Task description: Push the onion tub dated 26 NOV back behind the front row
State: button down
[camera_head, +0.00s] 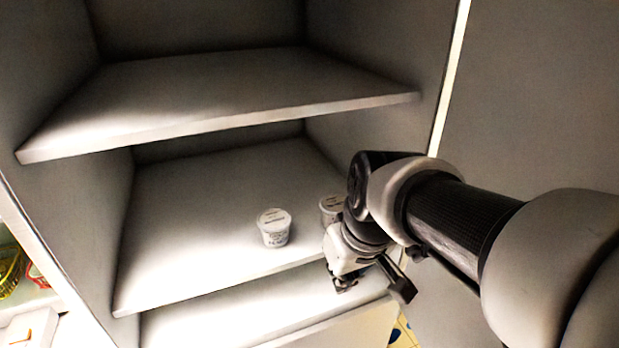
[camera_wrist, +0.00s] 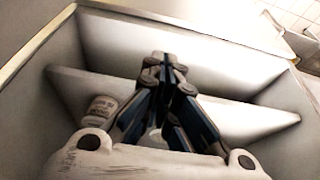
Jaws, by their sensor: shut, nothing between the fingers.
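Two small white lidded tubs stand upright on the middle shelf (camera_head: 190,220). The left tub (camera_head: 274,230) is in full view near the front edge. The right tub (camera_head: 331,207) stands to its right and is partly hidden by my arm. The print on both is too small to read, so I cannot tell which is dated 26 NOV. My gripper (camera_head: 345,284) is at the shelf's front edge, below the right tub in the picture. In the wrist view its fingers (camera_wrist: 163,64) are together and empty. One tub (camera_wrist: 101,113) shows left of them.
An empty upper shelf (camera_head: 220,92) spans the cabinet above the tubs. A lower surface (camera_head: 230,315) lies beneath. The middle shelf is clear behind and left of the tubs. The cabinet's right wall (camera_head: 375,130) is close to my arm.

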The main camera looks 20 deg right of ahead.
jog(key=w+d+r+p, duration=0.5)
jog(key=w+d+p, duration=0.2)
jog(key=w+d, duration=0.15)
jog(key=x, duration=0.3)
jog(key=w+b+x, duration=0.1)
jog(key=x, duration=0.7)
jog(key=shift+w+d+b, duration=0.15)
jog(key=shift+w+b, duration=0.25)
jog(key=shift+w, duration=0.05)
jog(key=shift+w+r, duration=0.1)
jog(key=shift+w, duration=0.3)
jog(key=w+p, duration=0.1)
jog(key=w, duration=0.2)
jog(key=shift+w, duration=0.4)
jog(key=shift+s, duration=0.1)
